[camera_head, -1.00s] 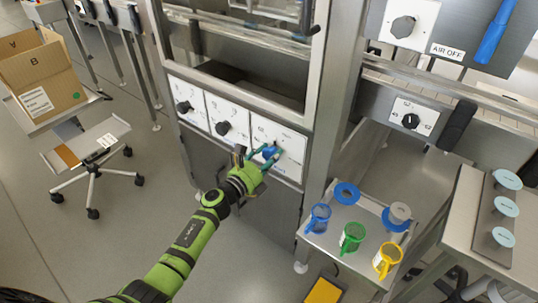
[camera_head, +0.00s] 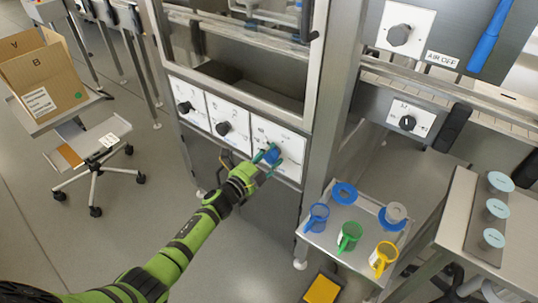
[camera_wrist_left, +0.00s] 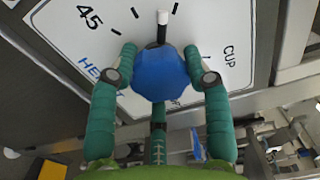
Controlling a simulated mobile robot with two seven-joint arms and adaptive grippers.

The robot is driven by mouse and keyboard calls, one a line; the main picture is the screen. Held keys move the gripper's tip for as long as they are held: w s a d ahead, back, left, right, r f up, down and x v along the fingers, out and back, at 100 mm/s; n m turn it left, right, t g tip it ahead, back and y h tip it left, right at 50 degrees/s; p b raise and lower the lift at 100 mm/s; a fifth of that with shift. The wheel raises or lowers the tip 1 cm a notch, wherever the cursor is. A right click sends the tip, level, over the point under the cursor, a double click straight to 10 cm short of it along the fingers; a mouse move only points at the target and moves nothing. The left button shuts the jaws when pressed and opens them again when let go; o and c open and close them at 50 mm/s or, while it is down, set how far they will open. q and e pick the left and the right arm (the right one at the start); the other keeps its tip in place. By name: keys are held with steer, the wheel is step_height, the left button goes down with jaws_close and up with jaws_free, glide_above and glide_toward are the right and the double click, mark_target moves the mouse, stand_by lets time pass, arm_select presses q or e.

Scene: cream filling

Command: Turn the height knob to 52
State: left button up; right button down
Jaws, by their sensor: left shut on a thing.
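The height knob is a blue faceted knob (camera_head: 272,155) on the rightmost white dial panel (camera_head: 293,165) of the machine front. My left gripper (camera_head: 266,160) is shut on it, with green fingers on both sides. In the left wrist view the blue knob (camera_wrist_left: 163,75) sits between the fingertips (camera_wrist_left: 166,66). Its black pointer (camera_wrist_left: 162,32) has a white tip and points to the top of the picture, past the printed 45. The number at the pointer is not legible. The panel (camera_wrist_left: 80,40) reads "CUP" and part of "HEIGHT". My right gripper is not in view.
Two black knobs (camera_head: 185,107) (camera_head: 224,128) sit on panels to the left. A tray (camera_head: 323,240) at the right holds blue, green and yellow cups. A yellow pedal (camera_head: 322,290) is on the floor below. Open floor lies left of my arm.

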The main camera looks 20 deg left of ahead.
arm_select(q)
steer(key=n, duration=0.3)
steer(key=shift+w+a+r+p, duration=0.2)
steer(key=shift+a+r+p, duration=0.05)
steer(key=shift+r+p, duration=0.1)
steer(key=shift+f+n, duration=0.1)
steer(key=shift+n, duration=1.2)
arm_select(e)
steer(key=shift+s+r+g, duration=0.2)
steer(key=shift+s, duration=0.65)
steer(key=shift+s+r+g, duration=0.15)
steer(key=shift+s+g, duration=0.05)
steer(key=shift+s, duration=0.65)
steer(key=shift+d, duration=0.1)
arm_select(q)
steer(key=o, duration=1.2)
steer(key=shift+f, duration=0.1)
steer(key=shift+c, duration=0.2)
steer(key=shift+f, duration=0.15)
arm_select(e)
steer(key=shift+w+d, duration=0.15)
arm_select(q)
steer(key=shift+s+d, duration=0.1)
steer(key=shift+s, duration=0.1)
steer(key=v, duration=1.1)
steer(key=shift+s+a, duration=0.2)
steer(key=shift+s, duration=0.15)
